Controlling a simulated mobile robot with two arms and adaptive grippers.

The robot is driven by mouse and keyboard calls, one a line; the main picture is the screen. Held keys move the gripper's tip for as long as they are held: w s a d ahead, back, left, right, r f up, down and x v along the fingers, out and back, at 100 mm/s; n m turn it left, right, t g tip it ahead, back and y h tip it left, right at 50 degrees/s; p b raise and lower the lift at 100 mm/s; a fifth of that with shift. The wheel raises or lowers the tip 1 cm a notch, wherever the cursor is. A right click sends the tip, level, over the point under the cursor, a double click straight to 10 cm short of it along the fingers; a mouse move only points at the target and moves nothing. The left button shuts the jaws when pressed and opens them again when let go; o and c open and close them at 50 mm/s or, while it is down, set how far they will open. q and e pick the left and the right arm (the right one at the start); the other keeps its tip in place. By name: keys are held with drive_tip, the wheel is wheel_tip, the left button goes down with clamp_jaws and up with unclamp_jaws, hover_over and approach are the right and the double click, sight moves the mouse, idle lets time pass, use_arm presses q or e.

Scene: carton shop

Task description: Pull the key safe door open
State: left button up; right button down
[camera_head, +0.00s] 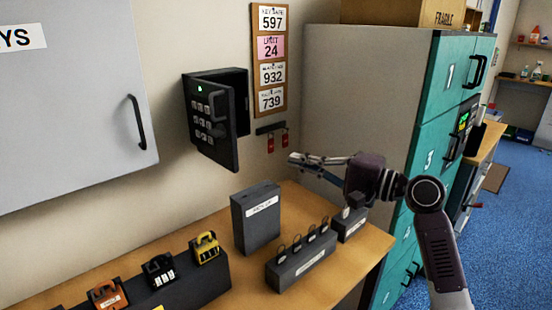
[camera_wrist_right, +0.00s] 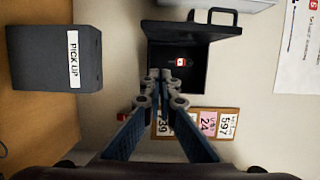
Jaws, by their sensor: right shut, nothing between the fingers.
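The key safe (camera_head: 243,100) is a dark box on the wall. Its door (camera_head: 213,122), with a keypad, a lit green light and a handle, stands swung out from the box. In the right wrist view the door (camera_wrist_right: 190,30) is open, and a red and white tag (camera_wrist_right: 181,62) shows inside the safe (camera_wrist_right: 187,75). My right gripper (camera_head: 292,158) is shut and empty, in front of the wall to the right of and below the door, apart from it. Its closed fingertips (camera_wrist_right: 160,74) show before the safe opening. My left gripper is not in view.
A board with number cards (camera_head: 271,60) hangs right of the safe, above a rail with red tags (camera_head: 277,138). A dark box (camera_head: 256,218) and a key holder block (camera_head: 301,262) stand on the wooden bench (camera_head: 240,287). Teal lockers (camera_head: 428,150) stand at right.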

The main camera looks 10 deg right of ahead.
drive_tip(key=w+a+p, duration=0.3)
drive_tip(key=a+p, duration=0.2)
drive_tip(key=a, duration=0.5)
drive_tip(key=shift+a, duration=0.3)
drive_tip(key=s+a+p, duration=0.3)
drive_tip(key=s+a, duration=0.1)
drive_tip(key=a, duration=0.1)
drive_tip(key=shift+a, duration=0.2)
drive_tip(key=shift+w, duration=0.1)
